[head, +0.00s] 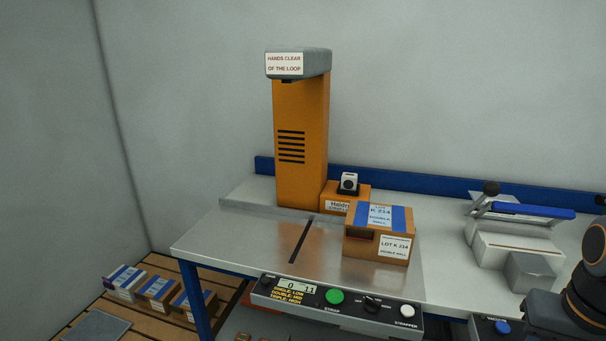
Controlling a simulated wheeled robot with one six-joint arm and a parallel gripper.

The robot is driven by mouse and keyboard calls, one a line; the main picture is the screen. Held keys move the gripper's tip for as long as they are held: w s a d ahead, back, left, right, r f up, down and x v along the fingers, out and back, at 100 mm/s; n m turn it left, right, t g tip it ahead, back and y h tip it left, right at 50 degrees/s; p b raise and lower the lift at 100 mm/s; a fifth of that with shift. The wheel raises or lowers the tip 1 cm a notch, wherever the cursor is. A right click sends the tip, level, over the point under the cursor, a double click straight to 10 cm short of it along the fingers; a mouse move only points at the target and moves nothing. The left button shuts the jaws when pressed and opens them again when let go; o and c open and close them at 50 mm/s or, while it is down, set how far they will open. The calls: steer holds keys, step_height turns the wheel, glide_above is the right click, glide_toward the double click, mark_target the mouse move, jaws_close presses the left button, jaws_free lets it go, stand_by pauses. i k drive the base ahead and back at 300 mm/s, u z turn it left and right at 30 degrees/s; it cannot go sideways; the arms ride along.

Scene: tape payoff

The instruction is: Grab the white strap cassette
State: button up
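A small white block with a dark round face (348,182) sits on top of a small orange-brown box behind the carton on the bench; it looks like the white strap cassette, but it is too small to be sure. Its lower part is partly dark. My gripper is not in view; only dark links of my arm show at the right edge, well to the right of the white block.
An orange strapping column (300,140) stands left of the white block. A taped carton (362,248) stands in front of it. A white sealer with a blue arm (510,250) stands at right. The bench top (250,245) is bare at front left. Several cartons (158,290) lie on a pallet below.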

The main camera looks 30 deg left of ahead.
mark_target(348, 181)
steer(key=u, duration=0.95)
steer(key=i, duration=1.05)
steer(key=u, duration=1.05)
